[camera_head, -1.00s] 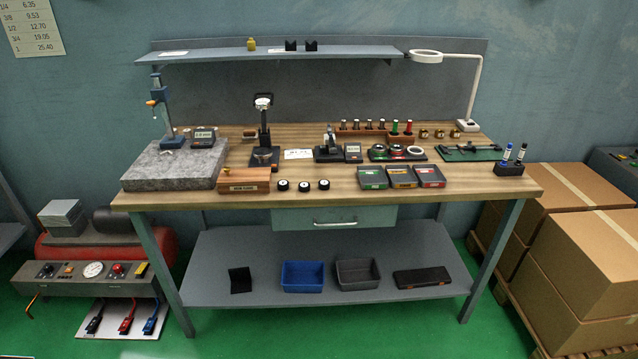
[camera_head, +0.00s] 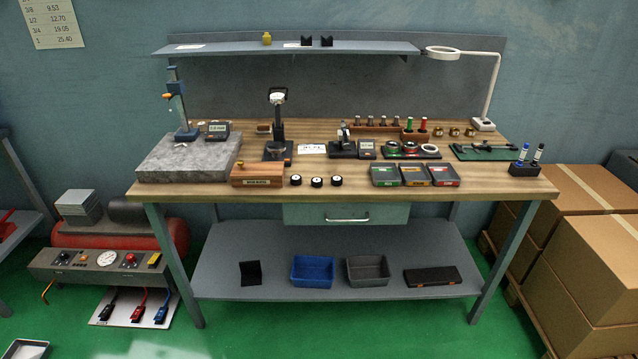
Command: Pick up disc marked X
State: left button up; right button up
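Three small black discs with pale top faces lie in a row near the front edge of the wooden workbench (camera_head: 400,195). They are the left disc (camera_head: 296,180), the middle disc (camera_head: 317,182) and the right disc (camera_head: 336,181). Any marks on their faces are too small to read, so I cannot tell which one bears the X. Neither of my grippers is in view.
A wooden box (camera_head: 257,175) stands left of the discs and green, orange and red trays (camera_head: 415,175) stand to the right. A granite plate (camera_head: 188,160) fills the bench's left end. Cardboard boxes (camera_head: 590,240) are stacked at right. Green floor (camera_head: 330,335) is clear in front.

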aim_at(316, 182)
jog(key=i+l+u, duration=0.1)
jog(key=u, duration=0.7)
jog(key=i+l+u, duration=0.15)
jog(key=l+u, duration=0.2)
jog(key=i+l+u, duration=0.1)
jog(key=l+u, duration=0.2)
jog(key=l, duration=0.15)
jog(key=i+l+u, duration=0.1)
jog(key=l, duration=0.35)
jog(key=l+u, duration=0.15)
jog(key=l, duration=0.3)
